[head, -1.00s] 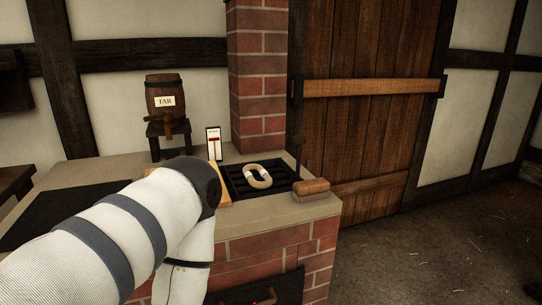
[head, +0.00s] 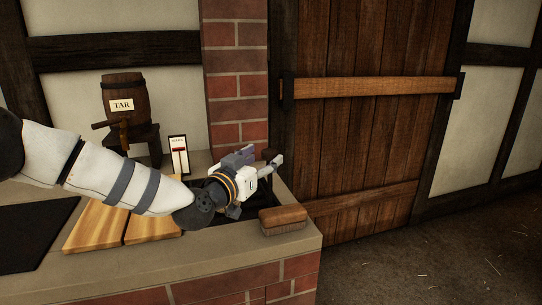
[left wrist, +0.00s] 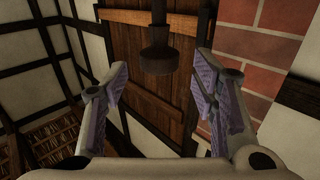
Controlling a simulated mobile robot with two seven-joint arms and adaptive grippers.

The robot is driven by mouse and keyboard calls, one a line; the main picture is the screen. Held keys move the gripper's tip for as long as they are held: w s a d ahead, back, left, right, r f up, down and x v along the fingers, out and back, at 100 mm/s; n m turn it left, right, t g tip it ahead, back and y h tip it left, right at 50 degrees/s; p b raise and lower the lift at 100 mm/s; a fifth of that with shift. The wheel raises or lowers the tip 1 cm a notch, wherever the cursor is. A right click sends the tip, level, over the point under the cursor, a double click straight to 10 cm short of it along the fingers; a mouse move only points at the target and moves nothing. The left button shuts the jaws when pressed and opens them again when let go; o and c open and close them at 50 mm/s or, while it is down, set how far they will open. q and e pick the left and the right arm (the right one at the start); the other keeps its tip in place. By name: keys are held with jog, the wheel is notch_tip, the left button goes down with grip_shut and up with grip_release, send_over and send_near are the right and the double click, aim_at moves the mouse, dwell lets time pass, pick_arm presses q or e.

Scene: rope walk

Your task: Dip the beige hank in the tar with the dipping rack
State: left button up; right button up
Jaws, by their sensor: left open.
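My left gripper (head: 262,158) is open above the dark sunken grid (head: 262,198) in the stone top; it also shows in the left wrist view (left wrist: 158,82). A dark upright handle with a wider round end (left wrist: 155,55) shows between its fingers in the left wrist view, apart from both; it looks like the dipping rack's handle. Its dark knob (head: 269,154) shows by the fingertips in the head view. The beige hank is hidden behind my left arm and gripper. The tar barrel (head: 123,93) stands on a dark stand at the back left. My right gripper is out of view.
Wooden boards (head: 97,226) lie left of the grid, partly under my arm. A gauge with a red mark (head: 179,157) stands behind. A brick pillar (head: 237,85) and plank door (head: 365,120) rise behind.

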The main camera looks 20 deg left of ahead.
aim_at(266, 156)
pick_arm(q)
jog(key=w, duration=0.3)
jog(key=shift+w+d+f, duration=0.1)
jog(key=shift+d+f, duration=0.15)
jog(key=shift+d, duration=0.1)
jog(key=shift+w+d+r, duration=0.1)
jog(key=shift+w+r, duration=0.15)
jog(key=shift+w, duration=0.25)
grip_shut()
notch_tip(266, 156, down, 4)
jog(key=shift+f+b, duration=0.25)
jog(key=shift+b, duration=0.55)
grip_release()
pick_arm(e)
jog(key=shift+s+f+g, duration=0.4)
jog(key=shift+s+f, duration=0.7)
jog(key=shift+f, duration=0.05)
pick_arm(q)
jog(key=shift+s, duration=0.1)
jog(key=s+a, duration=0.2)
jog(key=s, duration=0.9)
jog(key=shift+s+a, duration=0.15)
jog(key=shift+s, duration=0.15)
